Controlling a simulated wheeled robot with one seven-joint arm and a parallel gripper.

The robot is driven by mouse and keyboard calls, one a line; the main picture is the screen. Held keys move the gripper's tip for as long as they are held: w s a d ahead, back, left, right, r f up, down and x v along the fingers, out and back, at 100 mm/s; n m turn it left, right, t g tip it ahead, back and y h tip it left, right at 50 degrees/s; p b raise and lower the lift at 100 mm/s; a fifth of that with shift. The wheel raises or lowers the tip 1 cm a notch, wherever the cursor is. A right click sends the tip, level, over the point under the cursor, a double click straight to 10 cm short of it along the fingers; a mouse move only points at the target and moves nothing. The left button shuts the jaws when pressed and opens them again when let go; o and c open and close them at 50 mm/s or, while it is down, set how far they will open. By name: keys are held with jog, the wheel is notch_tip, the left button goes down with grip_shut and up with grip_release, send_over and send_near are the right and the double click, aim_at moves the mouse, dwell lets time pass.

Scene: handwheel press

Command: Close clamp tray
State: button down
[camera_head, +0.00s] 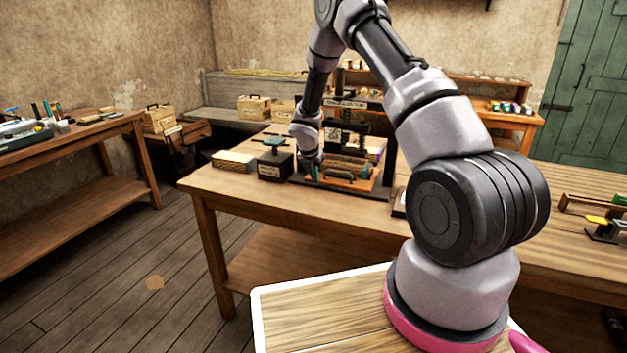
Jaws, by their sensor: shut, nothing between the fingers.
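The handwheel press (389,150) stands on the wooden table, partly hidden behind my arm. Its clamp tray, an orange-brown wooden tray (362,184), sits low at the front of the press. A dark bar handle shows on the tray's front. My gripper (315,170) points down at the tray's left front side and is shut, with nothing seen in it. I cannot tell whether the fingertips touch the tray. How far the tray stands out of the press is hard to judge from here.
The front left of the wooden table (235,190) is clear. Small tools (605,225) lie at the far right. A side bench (75,140) stands at the left.

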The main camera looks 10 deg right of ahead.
jog(key=shift+w+d+r, duration=0.15)
jog(key=shift+d, duration=0.05)
jog(key=shift+r, duration=0.2)
jog(key=s+d+r+m, duration=0.1)
jog(key=s+r+m, duration=0.35)
jog(key=r, duration=0.55)
jog(key=s+r+m, duration=0.4)
jog(key=s+r, duration=0.1)
jog(key=r, duration=0.5)
jog(key=s+d+r+m, duration=0.1)
jog(key=s+r+m, duration=0.35)
jog(key=r, duration=0.55)
jog(key=s+a+r+m+t+y, duration=0.1)
jog(key=s+r+m, duration=0.3)
jog(key=s+m, duration=0.2)
jog(key=s+r+m+t+y, duration=0.1)
jog(key=s+r+m+y, duration=0.1)
jog(key=s+m, duration=0.5)
jog(key=s+a+r+m+t+y, duration=0.1)
jog(key=s+r+m, duration=0.4)
jog(key=s, duration=0.8)
jog(key=shift+a+r+m+t+y, duration=0.3)
jog(key=shift+r+m, duration=0.05)
jog(key=shift+m, duration=0.65)
